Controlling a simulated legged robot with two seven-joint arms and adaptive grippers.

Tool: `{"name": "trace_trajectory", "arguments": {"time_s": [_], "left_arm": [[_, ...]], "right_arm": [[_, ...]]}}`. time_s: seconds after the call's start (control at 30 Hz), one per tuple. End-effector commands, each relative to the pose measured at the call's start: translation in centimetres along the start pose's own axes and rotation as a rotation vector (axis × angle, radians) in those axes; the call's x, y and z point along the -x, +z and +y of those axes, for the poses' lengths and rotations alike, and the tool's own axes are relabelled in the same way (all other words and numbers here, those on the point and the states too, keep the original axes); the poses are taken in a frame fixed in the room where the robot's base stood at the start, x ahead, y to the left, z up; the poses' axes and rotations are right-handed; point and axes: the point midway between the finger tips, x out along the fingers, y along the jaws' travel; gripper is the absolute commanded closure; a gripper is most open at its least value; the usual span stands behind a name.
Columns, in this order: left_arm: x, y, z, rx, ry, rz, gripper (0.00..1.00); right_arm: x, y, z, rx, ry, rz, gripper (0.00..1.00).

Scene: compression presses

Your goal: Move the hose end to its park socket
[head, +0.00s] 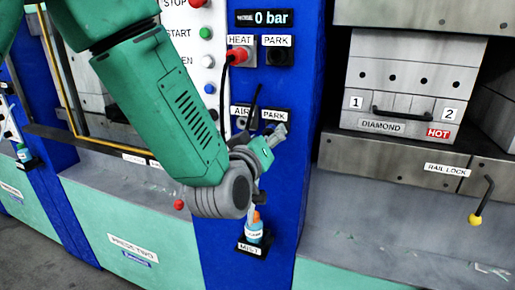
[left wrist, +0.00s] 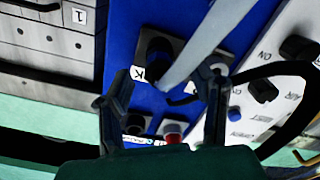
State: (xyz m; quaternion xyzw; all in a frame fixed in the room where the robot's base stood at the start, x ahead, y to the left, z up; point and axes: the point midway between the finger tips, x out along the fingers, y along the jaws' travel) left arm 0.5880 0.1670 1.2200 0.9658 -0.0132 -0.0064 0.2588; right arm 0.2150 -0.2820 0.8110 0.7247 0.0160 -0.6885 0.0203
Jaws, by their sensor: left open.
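My left gripper (head: 278,138) is in front of the lower blue panel, just below the lower PARK label (head: 275,115). In the left wrist view its two fingers (left wrist: 164,108) are apart, with nothing clearly held between them. A black socket beside a PARK label (left wrist: 158,52) shows in that view, beyond the fingers. A pale grey bar-like piece (left wrist: 208,42) crosses close by; I cannot tell whether it is the hose. A thin black piece (head: 254,104) stands by the AIR label (head: 240,111). The hose end itself is not clearly seen, partly hidden by my wrist. My right gripper is not in view.
A red plug (head: 238,56) with a black cable sits at HEAT, beside the upper PARK socket (head: 278,56). A spray bottle (head: 254,232) stands at MIST below my wrist. A button panel (head: 195,45) is left; a rail lock lever (head: 483,200) sticks out right.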

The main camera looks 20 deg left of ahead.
Motion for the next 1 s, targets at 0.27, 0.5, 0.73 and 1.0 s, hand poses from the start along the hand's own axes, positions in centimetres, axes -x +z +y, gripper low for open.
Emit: {"name": "trace_trajectory", "arguments": {"time_s": [0.27, 0.5, 0.73, 1.0], "left_arm": [[6.0, 0.1, 0.0, 0.0, 0.001, -0.002, 0.5], [8.7, 0.1, 0.0, 0.0, 0.001, 0.0, 0.5], [9.1, 0.1, 0.0, 0.0, 0.001, 0.0, 0.5], [9.1, 0.1, 0.0, 0.0, 0.001, 0.0, 0.5]], "right_arm": [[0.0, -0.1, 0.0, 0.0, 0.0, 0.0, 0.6], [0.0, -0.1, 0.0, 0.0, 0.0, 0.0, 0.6], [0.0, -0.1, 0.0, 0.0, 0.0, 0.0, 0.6], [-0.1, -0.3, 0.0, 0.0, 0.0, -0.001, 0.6]]}}
